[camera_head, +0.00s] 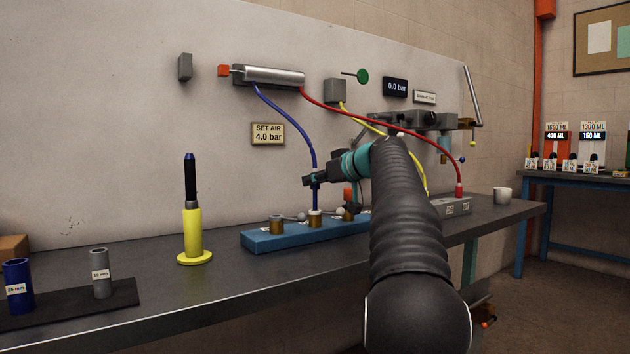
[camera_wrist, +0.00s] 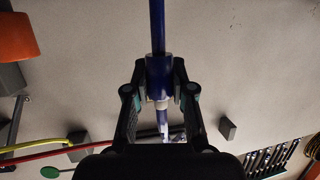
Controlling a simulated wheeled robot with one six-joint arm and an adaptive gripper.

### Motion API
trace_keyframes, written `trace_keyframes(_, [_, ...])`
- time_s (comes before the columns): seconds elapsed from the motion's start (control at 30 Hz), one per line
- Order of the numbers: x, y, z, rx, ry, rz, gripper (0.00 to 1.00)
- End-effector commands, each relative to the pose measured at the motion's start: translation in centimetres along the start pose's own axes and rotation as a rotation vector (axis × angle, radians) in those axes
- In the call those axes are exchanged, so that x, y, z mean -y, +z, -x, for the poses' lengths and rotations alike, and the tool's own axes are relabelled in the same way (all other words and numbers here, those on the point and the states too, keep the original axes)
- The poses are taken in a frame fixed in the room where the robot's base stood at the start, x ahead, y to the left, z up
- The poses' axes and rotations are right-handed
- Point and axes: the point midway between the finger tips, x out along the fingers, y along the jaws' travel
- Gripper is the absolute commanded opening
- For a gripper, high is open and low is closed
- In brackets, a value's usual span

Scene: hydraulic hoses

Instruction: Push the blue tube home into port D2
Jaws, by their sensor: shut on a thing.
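The blue tube (camera_head: 290,117) runs from the left end of the silver cylinder on the wall panel down to my gripper (camera_head: 313,180). My gripper is shut on the tube near its lower end. In the wrist view, the tube (camera_wrist: 157,25) passes between the fingers of my gripper (camera_wrist: 160,90). Below the fingers, the tube stands upright over the middle front port (camera_head: 315,217) of the blue valve block (camera_head: 262,241). The tube end meets the port's pale top in the picture, but I cannot tell how deep it sits. The port labels are too small to read.
The red hose (camera_head: 380,113) and yellow hose (camera_head: 367,122) hang behind my arm to a grey block (camera_head: 452,206). A yellow stand (camera_head: 193,232) with a dark rod is left of the valve block.

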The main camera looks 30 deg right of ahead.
Motion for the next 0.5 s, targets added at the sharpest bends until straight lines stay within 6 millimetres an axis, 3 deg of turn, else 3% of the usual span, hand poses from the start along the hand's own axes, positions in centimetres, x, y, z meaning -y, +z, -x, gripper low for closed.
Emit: trace_keyframes(0.5, [0.01, 1.13, -0.34, 0.0, 0.0, 0.0, 0.0])
